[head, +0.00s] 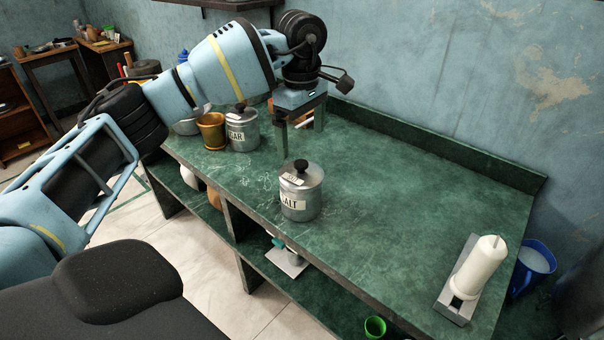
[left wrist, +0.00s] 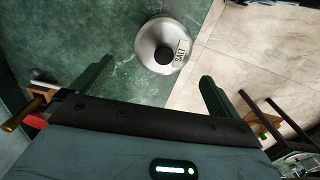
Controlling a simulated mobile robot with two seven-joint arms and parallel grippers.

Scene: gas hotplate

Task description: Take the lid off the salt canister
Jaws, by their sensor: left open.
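The salt canister (head: 300,202) is a grey metal can with a "SALT" label, standing upright near the front edge of the green counter. Its lid (head: 302,174) is on it, with a dark round knob on top and a small label. In the left wrist view the lid (left wrist: 170,38) shows from above, beyond the fingers and between their lines. My left gripper (head: 301,140) is open and empty, above and behind the canister in the head view, with its fingers pointing down and apart from the lid. My right gripper is not in view.
A sugar canister (head: 243,134) and a brass-coloured pot (head: 211,132) stand to the left on the counter (head: 400,200).

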